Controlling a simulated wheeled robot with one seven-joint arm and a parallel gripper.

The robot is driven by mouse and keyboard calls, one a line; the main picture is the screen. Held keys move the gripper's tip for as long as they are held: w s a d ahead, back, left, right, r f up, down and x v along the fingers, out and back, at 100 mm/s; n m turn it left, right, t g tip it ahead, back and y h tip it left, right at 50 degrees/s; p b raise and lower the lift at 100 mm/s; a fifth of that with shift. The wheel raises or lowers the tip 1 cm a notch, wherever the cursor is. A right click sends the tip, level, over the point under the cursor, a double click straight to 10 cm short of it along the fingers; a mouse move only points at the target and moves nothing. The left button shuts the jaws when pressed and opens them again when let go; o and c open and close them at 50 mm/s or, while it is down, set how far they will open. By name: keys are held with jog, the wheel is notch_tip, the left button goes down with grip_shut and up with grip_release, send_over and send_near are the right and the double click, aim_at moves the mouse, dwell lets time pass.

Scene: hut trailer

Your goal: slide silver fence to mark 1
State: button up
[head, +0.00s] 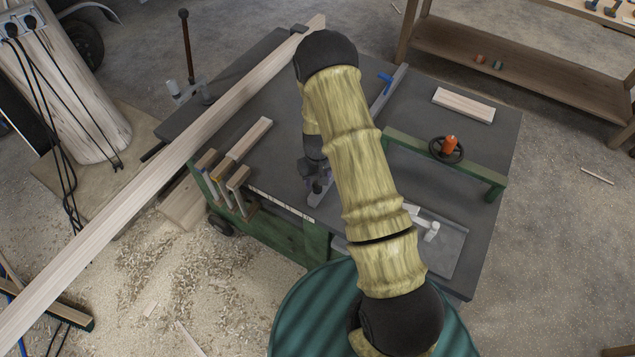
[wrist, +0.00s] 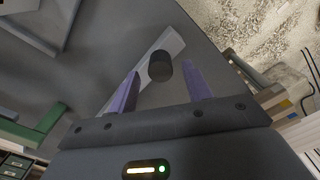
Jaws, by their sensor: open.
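The silver fence (head: 390,92) lies across the dark grey machine table (head: 480,135), partly hidden behind my arm in the head view. In the wrist view the fence is a pale bar (wrist: 174,44) with a black round knob (wrist: 160,66) on it. My gripper (head: 318,197) is open above the table's front side. In the wrist view its purple fingers (wrist: 160,88) stand either side of the knob's line, with clear gaps; I cannot tell whether they reach its height. A pale marked strip (head: 280,203) runs along the front edge; its marks are unreadable.
A long plank (head: 150,180) crosses the table's left side. Short wood blocks (head: 248,140) lie near it. A green bar (head: 485,175) with a handwheel (head: 446,150) and a loose board (head: 464,104) are on the right. A blue piece (head: 386,78) sits by the fence.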

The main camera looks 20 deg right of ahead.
aim_at(317, 185)
jog(key=shift+f+p, duration=0.3)
jog(key=shift+f, duration=1.25)
grip_shut()
